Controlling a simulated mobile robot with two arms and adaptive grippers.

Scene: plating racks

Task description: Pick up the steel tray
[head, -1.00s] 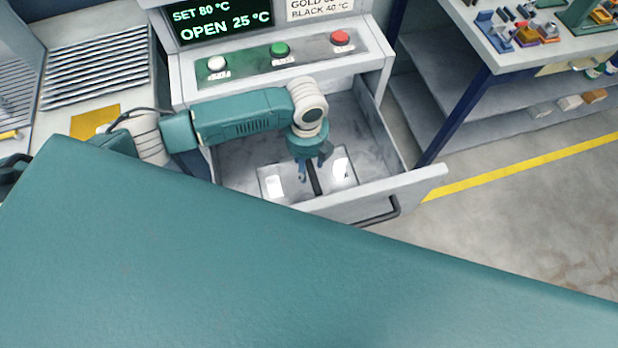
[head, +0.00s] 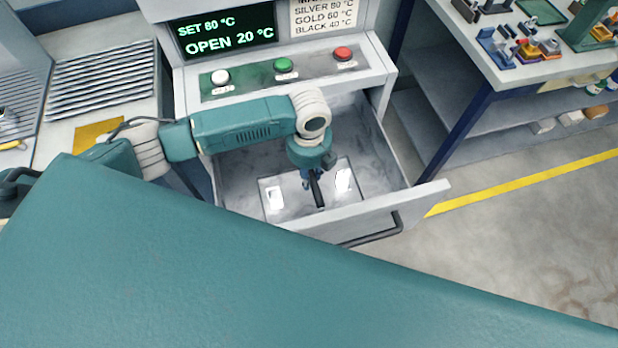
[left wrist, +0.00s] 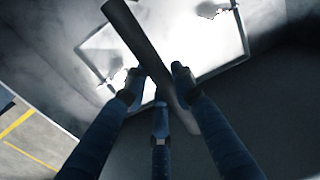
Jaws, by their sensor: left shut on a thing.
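The steel tray (head: 291,191) lies low in the open drawer of the heating unit, a flat shiny plate with a dark bar handle (head: 317,189) across its middle. It also shows in the left wrist view (left wrist: 190,40), bright, with the dark bar (left wrist: 140,45) running between my fingers. My left gripper (head: 308,182) reaches down from above and is shut on the bar handle. Whether the tray is clear of the drawer floor, I cannot tell. My right gripper is not in view.
A bench (head: 500,70) with coloured parts stands at the right. The floor right of the drawer is clear.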

